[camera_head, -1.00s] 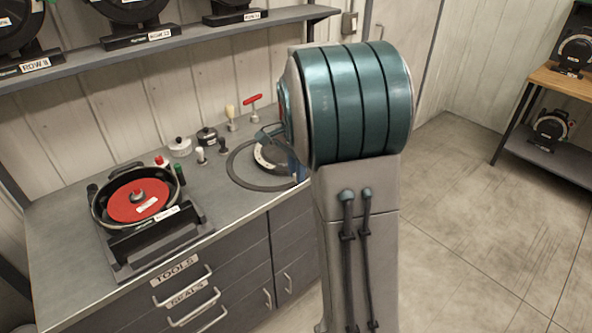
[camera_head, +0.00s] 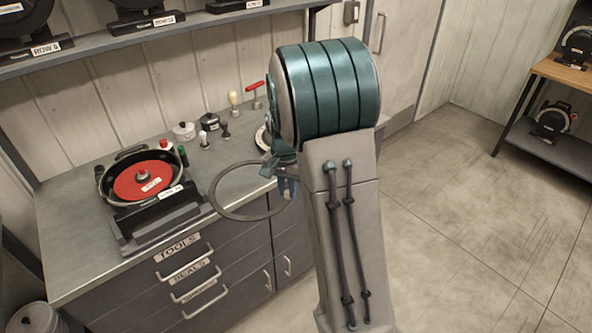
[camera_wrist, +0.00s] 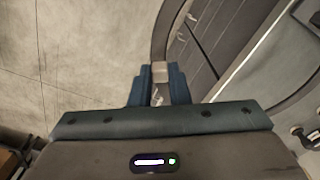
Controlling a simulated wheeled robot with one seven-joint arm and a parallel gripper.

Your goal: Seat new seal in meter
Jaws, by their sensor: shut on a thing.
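The new seal is a large thin dark grey ring (camera_head: 239,217), held in the air by one side over the bench's front edge. My gripper (camera_head: 285,182) is shut on the ring's right side; the arm partly hides it. In the wrist view my gripper (camera_wrist: 160,76) has its blue fingers closed about a small pale block at the ring (camera_wrist: 157,38). The seed meter (camera_head: 102,182) is an open round black housing with a red disc (camera_head: 132,188) inside. It sits on a dark stand (camera_head: 140,227) on the bench, left of the ring and apart from it.
The grey bench (camera_head: 70,245) has drawers below its front edge. Small pots (camera_head: 184,131), knobs, a red T-handle (camera_head: 254,87) and red and green capped bottles stand along its back. A pale round part (camera_head: 261,140) is half hidden by my arm. Shelves hold other meters.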

